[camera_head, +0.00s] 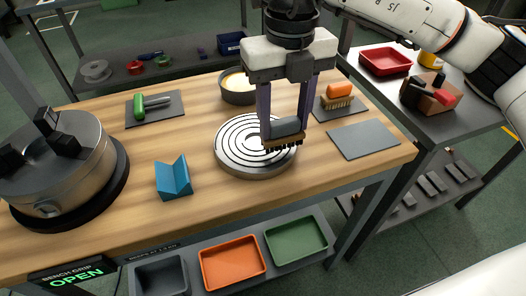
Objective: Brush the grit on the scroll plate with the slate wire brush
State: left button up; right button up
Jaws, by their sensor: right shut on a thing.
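The scroll plate (232,150) is a round grey disc with dark spiral grooves, lying on the wooden bench. My right gripper (284,128) comes down from above and is shut on the slate wire brush (287,127). The brush has a grey top, a wooden block and dark bristles pointing down. It is over the right part of the plate; whether the bristles touch it I cannot tell. Grit cannot be told apart from the grooves at this size. My left gripper is not in view.
An orange-topped brush (337,95) and a green-handled tool (152,106) lie on grey mats. An empty grey mat (363,140) is at right. A round bowl (238,88) stands behind the plate, a blue V-block (173,178) front left, a large chuck (62,165) far left.

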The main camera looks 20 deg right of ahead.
jog(key=shift+r+p, duration=1.4)
jog(key=shift+r, duration=0.7)
jog(key=shift+f, duration=0.1)
